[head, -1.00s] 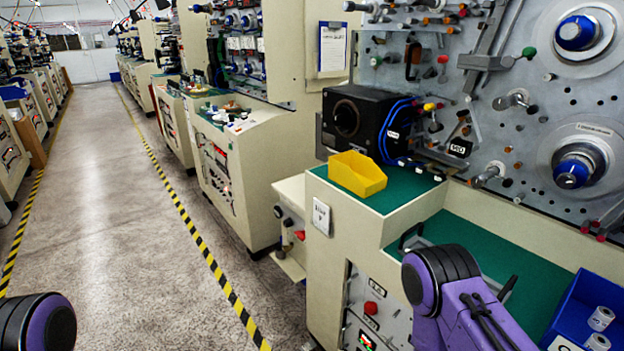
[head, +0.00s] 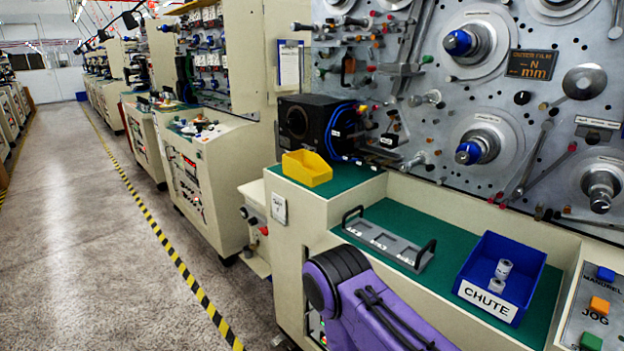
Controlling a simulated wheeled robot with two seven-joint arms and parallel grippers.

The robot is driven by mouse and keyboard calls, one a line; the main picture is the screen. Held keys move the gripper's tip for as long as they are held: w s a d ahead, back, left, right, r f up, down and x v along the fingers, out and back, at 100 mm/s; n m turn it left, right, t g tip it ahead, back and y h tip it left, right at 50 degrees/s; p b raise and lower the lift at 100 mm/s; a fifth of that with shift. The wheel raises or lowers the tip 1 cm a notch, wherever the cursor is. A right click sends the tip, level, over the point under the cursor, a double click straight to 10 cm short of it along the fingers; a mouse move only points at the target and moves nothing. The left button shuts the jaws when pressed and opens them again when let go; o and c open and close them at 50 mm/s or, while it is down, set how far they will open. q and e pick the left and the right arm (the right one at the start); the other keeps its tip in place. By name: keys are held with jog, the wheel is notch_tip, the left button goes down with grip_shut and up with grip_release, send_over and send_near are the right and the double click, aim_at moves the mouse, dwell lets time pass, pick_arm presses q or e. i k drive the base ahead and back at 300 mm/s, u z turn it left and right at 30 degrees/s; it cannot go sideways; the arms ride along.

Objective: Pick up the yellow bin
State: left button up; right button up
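The yellow bin (head: 307,169) is a small open-topped bin with a lowered front. It stands upright on the raised green shelf (head: 345,177) at the left end of the winding machine, in front of a black box. I see no contents in it. A purple and black link of my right arm shows at the bottom middle, in front of the machine and apart from the bin. Neither gripper is in view, and nothing touches the bin.
The black box (head: 317,127) with blue cables stands behind the yellow bin. The aisle floor (head: 80,240) at left is clear.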

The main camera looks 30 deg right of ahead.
aim_at(306, 166)
jog(key=k, duration=0.35)
jog(key=z, duration=0.8)
